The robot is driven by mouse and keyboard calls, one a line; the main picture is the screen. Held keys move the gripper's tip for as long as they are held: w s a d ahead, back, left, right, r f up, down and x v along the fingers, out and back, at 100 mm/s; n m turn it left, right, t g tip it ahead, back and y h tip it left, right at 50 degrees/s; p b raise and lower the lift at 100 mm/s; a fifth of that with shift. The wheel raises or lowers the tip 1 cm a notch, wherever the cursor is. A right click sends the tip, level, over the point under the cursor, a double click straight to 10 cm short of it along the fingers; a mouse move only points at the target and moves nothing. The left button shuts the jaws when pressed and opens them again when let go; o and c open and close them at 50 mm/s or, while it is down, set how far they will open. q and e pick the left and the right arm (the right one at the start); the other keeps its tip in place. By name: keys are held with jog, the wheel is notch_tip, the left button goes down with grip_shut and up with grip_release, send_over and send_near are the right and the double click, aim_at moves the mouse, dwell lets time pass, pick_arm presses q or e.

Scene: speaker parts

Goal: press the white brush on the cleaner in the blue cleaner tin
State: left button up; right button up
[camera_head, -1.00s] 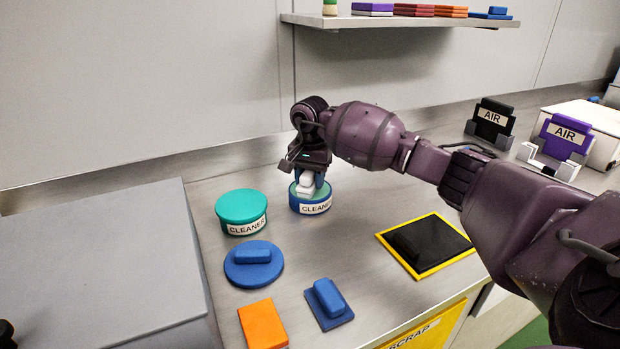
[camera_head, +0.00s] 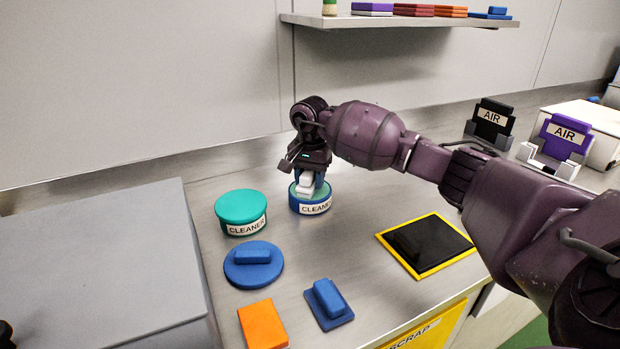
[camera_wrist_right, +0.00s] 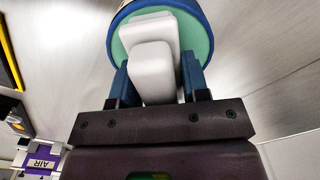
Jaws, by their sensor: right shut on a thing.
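The blue cleaner tin (camera_head: 316,206) stands on the metal bench with its green cleaner surface showing. My right gripper (camera_head: 312,180) is over it, pointing down, shut on the white brush (camera_head: 306,186). In the right wrist view the white brush (camera_wrist_right: 152,62) sits between the two blue fingers of the right gripper (camera_wrist_right: 155,85), over the green cleaner (camera_wrist_right: 201,45) inside the blue rim. The brush appears to be at the cleaner surface; its underside is hidden, so I cannot tell if it touches. My left gripper is not in view.
A closed teal cleaner tin (camera_head: 241,208) stands left of the blue tin. A blue lid (camera_head: 254,268), an orange block (camera_head: 262,325) and a blue brush-like block (camera_head: 328,303) lie in front. A black pad with yellow border (camera_head: 427,245) lies right. A grey box (camera_head: 95,265) stands left.

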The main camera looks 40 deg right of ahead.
jog(key=shift+r+p, duration=0.55)
jog(key=shift+r, duration=2.95)
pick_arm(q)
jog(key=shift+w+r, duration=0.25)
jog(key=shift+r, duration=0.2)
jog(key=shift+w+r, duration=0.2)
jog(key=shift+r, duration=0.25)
